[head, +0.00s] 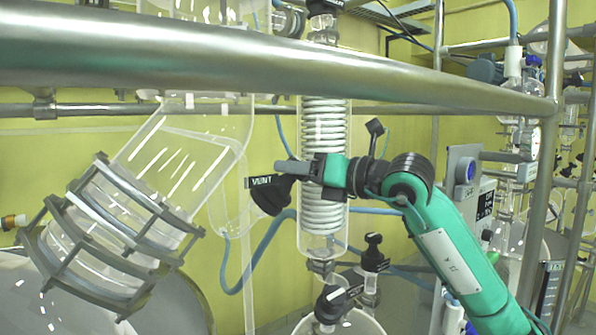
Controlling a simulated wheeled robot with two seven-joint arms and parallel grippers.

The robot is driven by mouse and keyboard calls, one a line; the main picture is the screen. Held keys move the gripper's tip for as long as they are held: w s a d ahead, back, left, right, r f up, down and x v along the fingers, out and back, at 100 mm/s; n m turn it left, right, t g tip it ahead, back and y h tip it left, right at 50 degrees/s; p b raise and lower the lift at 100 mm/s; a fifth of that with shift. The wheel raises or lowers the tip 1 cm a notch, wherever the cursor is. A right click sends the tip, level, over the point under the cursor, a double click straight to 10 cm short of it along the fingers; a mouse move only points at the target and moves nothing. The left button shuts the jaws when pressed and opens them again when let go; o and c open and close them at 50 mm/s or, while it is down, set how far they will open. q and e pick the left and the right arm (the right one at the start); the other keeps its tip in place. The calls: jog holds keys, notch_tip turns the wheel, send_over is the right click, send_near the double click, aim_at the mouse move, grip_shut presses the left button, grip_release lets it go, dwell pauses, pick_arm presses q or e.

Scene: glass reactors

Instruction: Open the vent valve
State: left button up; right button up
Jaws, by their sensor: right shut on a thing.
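The vent valve has a black knob (270,195) with a black tag reading VENT (262,181) beside it. My right gripper (292,168), on the green arm from the lower right, reaches left to the knob. Its fingers are shut on the black knob, and they hide part of it. How far the valve is turned cannot be told. My left gripper is not in view.
A thick steel rail (230,62) crosses the front above my arm. A large tilted glass flange with a dark clamp (115,235) stands at left. Other black-capped valves (338,300) are below. A grey control box (466,180) stands at right.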

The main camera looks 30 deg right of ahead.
jog(key=n+g+y+b, duration=0.1)
jog(key=n+y+b, duration=0.1)
jog(key=n, duration=0.1)
jog(key=shift+f+y, duration=0.15)
jog(key=shift+y, duration=0.15)
jog(key=n+g+y+b, duration=0.1)
jog(key=n+y, duration=0.1)
jog(key=n, duration=0.1)
jog(key=shift+g, duration=0.3)
jog(key=shift+n+g+y+b, duration=0.65)
jog(key=shift+n+g, duration=0.25)
jog(key=shift+n, duration=0.5)
jog(key=o, duration=1)
jog(key=shift+d, duration=0.1)
